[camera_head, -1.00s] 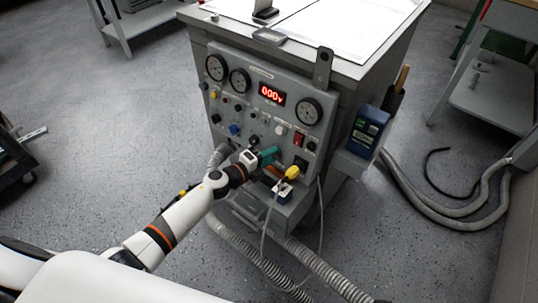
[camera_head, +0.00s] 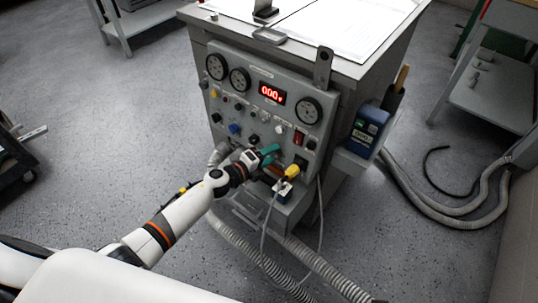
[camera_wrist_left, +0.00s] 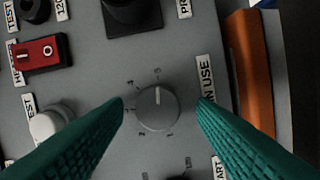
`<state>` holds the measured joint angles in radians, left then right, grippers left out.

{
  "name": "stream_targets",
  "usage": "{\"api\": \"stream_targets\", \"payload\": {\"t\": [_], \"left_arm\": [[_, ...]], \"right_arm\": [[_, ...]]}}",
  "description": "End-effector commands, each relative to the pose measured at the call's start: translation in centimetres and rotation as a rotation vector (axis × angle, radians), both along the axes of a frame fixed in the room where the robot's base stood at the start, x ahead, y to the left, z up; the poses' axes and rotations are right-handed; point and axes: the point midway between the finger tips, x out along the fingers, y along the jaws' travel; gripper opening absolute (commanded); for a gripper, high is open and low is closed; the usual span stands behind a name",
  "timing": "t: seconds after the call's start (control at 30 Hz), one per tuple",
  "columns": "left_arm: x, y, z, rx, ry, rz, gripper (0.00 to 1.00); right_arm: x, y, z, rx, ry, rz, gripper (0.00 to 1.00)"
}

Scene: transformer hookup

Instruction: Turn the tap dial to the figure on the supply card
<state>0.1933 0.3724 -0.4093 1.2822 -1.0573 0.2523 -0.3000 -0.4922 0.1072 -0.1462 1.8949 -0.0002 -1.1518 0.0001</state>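A round grey tap dial (camera_wrist_left: 157,108) with a white pointer line sits on the grey panel, with small numerals around it. The pointer is up, towards the numeral that looks like 5. My left gripper (camera_wrist_left: 160,101) is open, its teal fingers on either side of the dial with gaps to it. In the head view my left gripper (camera_head: 269,156) is at the lower part of the panel (camera_head: 222,112) and hides the dial. White sheets (camera_head: 350,35) lie on the cabinet top; I cannot make out a supply card's figure. My right gripper is out of view.
An orange bar (camera_wrist_left: 250,70) stands right of the dial; a red rocker switch (camera_wrist_left: 42,52) and a white knob (camera_wrist_left: 48,124) are to its left. The red display (camera_head: 272,93) appears to read zero.

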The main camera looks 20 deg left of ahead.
Motion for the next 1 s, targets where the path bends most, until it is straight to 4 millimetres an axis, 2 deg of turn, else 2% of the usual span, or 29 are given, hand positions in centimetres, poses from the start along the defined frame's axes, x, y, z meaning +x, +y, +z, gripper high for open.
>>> {"api": "stream_targets", "payload": {"t": [0.2,0.33,0.4,0.6,0.8,1.0], "left_arm": [[0.0,0.0,0.1,-0.001,0.000,0.000,0.52],[-0.9,0.6,0.3,0.000,0.001,0.001,0.52],[-1.9,1.1,0.5,0.000,0.002,0.001,0.52],[-5.6,3.2,1.3,0.001,0.003,0.001,0.52],[-8.7,4.9,2.0,0.000,0.002,-0.001,0.52],[-10.1,5.8,2.4,0.000,0.000,0.000,0.52]], "right_arm": [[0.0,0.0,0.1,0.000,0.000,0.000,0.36],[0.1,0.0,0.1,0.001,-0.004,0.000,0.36],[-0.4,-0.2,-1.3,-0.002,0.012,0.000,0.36],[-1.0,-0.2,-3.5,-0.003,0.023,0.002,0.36],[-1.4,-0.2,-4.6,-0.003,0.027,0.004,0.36],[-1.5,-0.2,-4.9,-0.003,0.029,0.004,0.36]]}}
